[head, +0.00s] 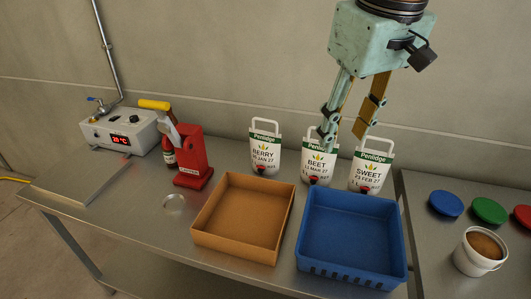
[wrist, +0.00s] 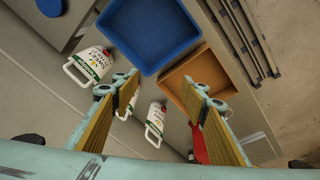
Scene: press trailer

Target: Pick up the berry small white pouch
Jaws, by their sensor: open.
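The berry small white pouch (head: 265,155) stands upright at the back of the bench, labelled BERRY, with a white loop handle and a red spout. In the wrist view a pouch that looks like it (wrist: 155,120) shows between my fingers, farther away. The BEET pouch (head: 312,168) stands to its right, partly covered by my gripper. The SWEET pouch (head: 368,174) is farther right.
An orange tray (head: 207,236) and a blue tray (head: 345,274) stand in front of the pouches. The wall is close behind. A white bucket (head: 472,265) stands at right.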

